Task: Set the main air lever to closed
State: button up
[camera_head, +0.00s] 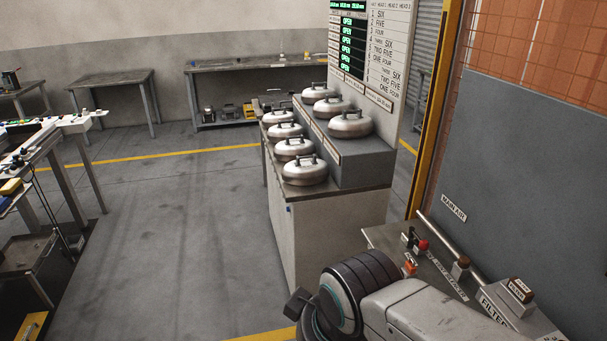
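A "MAIN AIR" label (453,207) is on the grey wall panel at the right. Below it a metal pipe (449,244) slopes down to the right above a grey bench top. A small fitting with a red knob (423,244) and a dark upright part (411,238) stands near the pipe's left end. It may be the main air lever, but its setting is too small to tell. My arm crosses the bottom right, in front of part of the bench. My gripper's fingertips do not show.
An orange piece (409,267) lies below the red knob. A "FILTER" housing (498,308) stands at lower right. A cabinet (330,212) with several lidded silver pots and a status board (353,48) reading OPEN stands in the middle. The floor (185,235) left of it is clear.

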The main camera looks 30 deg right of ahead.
aim_at(424, 245)
jog(key=z, duration=1.55)
